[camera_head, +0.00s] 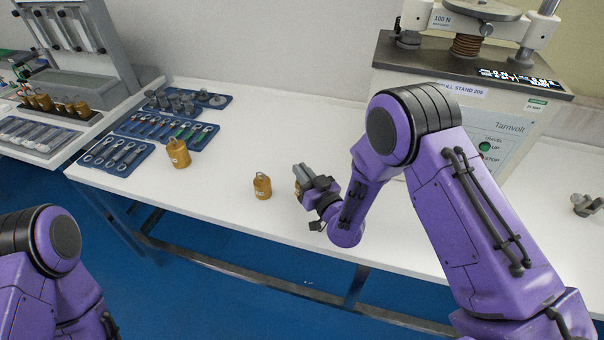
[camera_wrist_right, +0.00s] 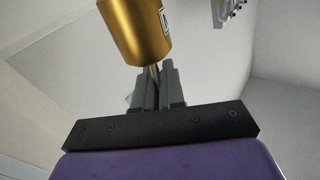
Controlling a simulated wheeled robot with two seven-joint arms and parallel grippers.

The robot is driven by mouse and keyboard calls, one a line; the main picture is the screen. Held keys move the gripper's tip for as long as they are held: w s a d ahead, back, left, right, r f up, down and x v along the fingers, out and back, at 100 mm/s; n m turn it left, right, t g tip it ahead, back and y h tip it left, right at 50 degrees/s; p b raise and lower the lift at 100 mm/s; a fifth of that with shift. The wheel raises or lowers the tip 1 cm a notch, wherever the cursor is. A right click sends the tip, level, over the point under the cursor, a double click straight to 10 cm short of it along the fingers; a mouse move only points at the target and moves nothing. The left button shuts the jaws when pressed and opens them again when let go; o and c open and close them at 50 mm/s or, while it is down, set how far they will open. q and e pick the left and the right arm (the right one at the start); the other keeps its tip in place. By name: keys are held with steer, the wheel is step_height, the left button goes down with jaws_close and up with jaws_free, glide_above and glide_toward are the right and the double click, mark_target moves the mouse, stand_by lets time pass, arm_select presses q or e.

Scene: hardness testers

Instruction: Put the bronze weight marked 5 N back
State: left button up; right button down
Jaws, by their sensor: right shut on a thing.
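My right gripper (camera_head: 318,186) is shut on a bronze weight (camera_wrist_right: 135,32). In the right wrist view the fingers (camera_wrist_right: 155,88) grip the thin stem at one end of this cylinder, and a pale label sits at its edge, its mark unreadable. In the head view only a sliver of the held weight shows beside the fingers. A larger bronze weight (camera_head: 179,155) and a smaller one (camera_head: 262,187) stand upright on the white table, left of the gripper. I cannot read their marks. My left gripper is out of view; only part of its arm shows.
Several bronze weights (camera_head: 40,102) stand in a rack on the left bench. Blue trays (camera_head: 117,168) with grey fittings lie at the table's left end. The test stand (camera_head: 480,110) stands behind my right arm. The table's front middle is mostly clear.

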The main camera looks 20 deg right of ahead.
steer(key=c, duration=1.2)
jaws_free()
steer(key=shift+s+a+f, duration=0.1)
steer(key=shift+s+f, duration=0.15)
steer(key=shift+f, duration=0.3)
steer(key=shift+r+p, duration=0.3)
steer(key=shift+p, duration=0.1)
steer(key=shift+w+r+p, duration=0.15)
steer(key=shift+r+p, duration=0.3)
steer(key=shift+p, duration=0.15)
steer(key=shift+s+d+f+b, duration=0.3)
steer(key=shift+s+f+b, duration=0.4)
steer(key=shift+s+b, duration=0.25)
steer(key=b+v, duration=0.1)
steer(key=v, duration=0.2)
steer(key=r+b+v, duration=0.1)
steer(key=v, duration=0.2)
steer(key=b+v, duration=0.1)
steer(key=v, duration=0.2)
steer(key=shift+s+d+r, duration=0.15)
steer(key=shift+s+d, duration=0.05)
steer(key=shift+s, duration=0.15)
